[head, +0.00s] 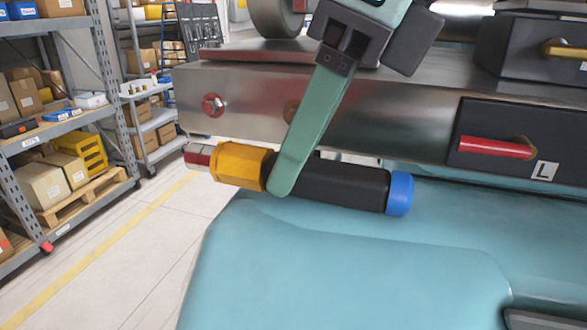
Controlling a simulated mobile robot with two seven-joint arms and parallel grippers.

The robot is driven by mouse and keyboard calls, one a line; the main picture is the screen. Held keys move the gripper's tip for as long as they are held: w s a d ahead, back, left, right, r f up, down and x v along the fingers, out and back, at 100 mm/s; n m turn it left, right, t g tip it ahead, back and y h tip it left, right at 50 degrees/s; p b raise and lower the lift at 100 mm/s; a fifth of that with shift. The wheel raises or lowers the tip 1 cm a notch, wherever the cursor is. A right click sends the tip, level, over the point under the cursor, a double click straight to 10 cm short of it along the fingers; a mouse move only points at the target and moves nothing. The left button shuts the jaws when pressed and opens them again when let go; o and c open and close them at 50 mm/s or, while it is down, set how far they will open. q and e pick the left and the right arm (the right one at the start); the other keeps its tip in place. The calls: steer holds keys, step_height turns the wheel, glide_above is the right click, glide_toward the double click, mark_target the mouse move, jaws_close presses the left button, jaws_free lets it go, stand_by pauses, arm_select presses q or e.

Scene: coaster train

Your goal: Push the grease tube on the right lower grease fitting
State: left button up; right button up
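The grease tube (335,185) has a black body, a yellow collar (238,166), a blue end cap (400,194) and a red and silver tip (198,156) pointing left. My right gripper (281,186) reaches down from above, with a green finger across the tube just right of the collar. It appears shut on the tube, though the far finger is hidden. The tube hangs nearly level below a metal beam. A red round fitting (214,105) sits on the beam's face, above the tip and apart from it. A brownish round fitting (291,110) is partly behind my finger. My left gripper is not in view.
The metal beam (400,135) spans above the tube. A dark block with a red handle (495,147) and an "L" label is at right. A teal body surface (330,270) lies below. Shelves with boxes (45,185) stand left, beyond clear floor.

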jaws_close()
steer(key=shift+r, duration=0.2)
stand_by(0.6)
